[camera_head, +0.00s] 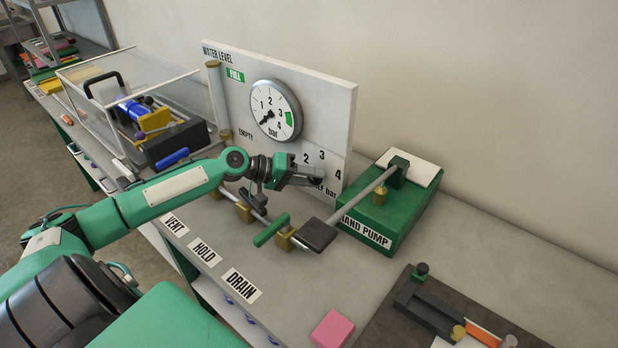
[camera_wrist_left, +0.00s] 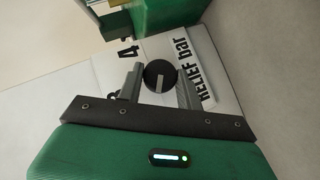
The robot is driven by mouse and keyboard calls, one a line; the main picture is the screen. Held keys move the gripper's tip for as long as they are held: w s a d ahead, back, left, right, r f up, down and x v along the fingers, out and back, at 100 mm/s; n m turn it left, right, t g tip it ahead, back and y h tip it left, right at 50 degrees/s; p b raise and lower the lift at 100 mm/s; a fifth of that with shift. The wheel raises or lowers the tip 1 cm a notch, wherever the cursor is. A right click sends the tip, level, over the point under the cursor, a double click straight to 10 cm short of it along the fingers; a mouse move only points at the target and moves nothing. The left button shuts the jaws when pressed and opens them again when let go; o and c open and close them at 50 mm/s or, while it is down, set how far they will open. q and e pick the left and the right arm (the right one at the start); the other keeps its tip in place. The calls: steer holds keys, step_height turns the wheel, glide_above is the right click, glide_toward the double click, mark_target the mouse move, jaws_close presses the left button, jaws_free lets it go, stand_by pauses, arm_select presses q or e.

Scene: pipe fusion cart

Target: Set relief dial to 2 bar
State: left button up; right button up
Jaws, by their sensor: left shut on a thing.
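The relief dial is a round black knob (camera_wrist_left: 152,68) with a pale stripe, seen in the left wrist view. The stripe points down the picture, towards my gripper's palm and away from the 4. My left gripper (camera_wrist_left: 159,78) is shut on the knob, one grey finger on each side. In the head view my left gripper (camera_head: 312,174) is at the front panel (camera_head: 335,100), below the printed 2, 3 and 4, and hides much of the dial. The numeral 2 is not readable in the wrist view. My right gripper is out of view.
The pressure gauge (camera_head: 273,110) above has its needle at the lower left. A green hand pump (camera_head: 385,215) with a long lever stands to the right. Small valves, one with a green handle (camera_head: 271,230), sit in front. A pink block (camera_head: 332,328) lies nearer.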

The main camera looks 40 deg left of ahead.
arm_select(q)
steer(key=o, duration=1)
steer(key=shift+s+a, duration=0.1)
steer(key=shift+a, duration=0.05)
steer(key=shift+s+a+r+b, duration=0.1)
steer(key=shift+s+a+b, duration=0.2)
steer(key=shift+s+a, duration=0.15)
steer(key=v, duration=0.3)
steer(key=shift+s+a+r+b, duration=0.1)
steer(key=shift+s+a+b, duration=0.05)
steer(key=shift+b, duration=0.25)
glide_toward(311, 179)
steer(key=shift+r+v, duration=0.25)
steer(key=shift+v, duration=2)
steer(key=shift+b, duration=0.3)
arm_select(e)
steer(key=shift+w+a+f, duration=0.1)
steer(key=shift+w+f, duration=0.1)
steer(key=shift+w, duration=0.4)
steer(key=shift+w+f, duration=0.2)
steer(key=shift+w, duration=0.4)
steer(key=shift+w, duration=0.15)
